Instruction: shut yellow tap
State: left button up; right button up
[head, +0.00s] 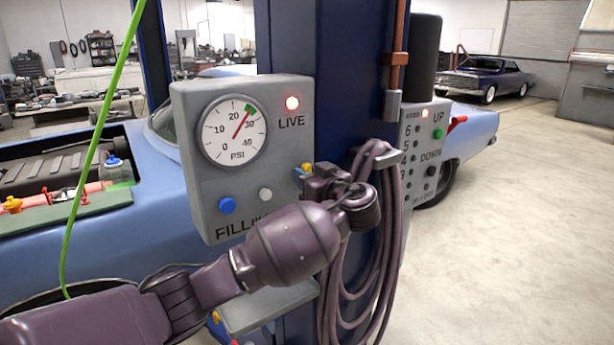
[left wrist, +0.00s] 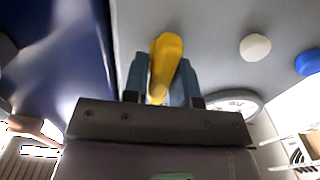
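The yellow tap (left wrist: 165,62) has a tapered lever handle on the grey panel's face. In the left wrist view it stands between the two blue-grey fingers of my left gripper (left wrist: 162,82), which press close on both sides of it. In the head view only a small bit of the yellow tap (head: 308,167) shows beside a blue fingertip, at the lower right of the gauge panel (head: 180,150). My left wrist and forearm hide the rest of the gripper and the panel's lower right. My right gripper is not in view.
The panel bears a PSI gauge (head: 235,130), a lit red LIVE lamp (head: 292,103), a blue knob (head: 227,205) and a white knob (head: 265,194). A blue post and a coiled hose (head: 391,230) stand just right of my gripper. A green cable (head: 95,145) hangs at left.

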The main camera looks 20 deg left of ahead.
pick_arm(q)
jog(key=shift+c, duration=0.7)
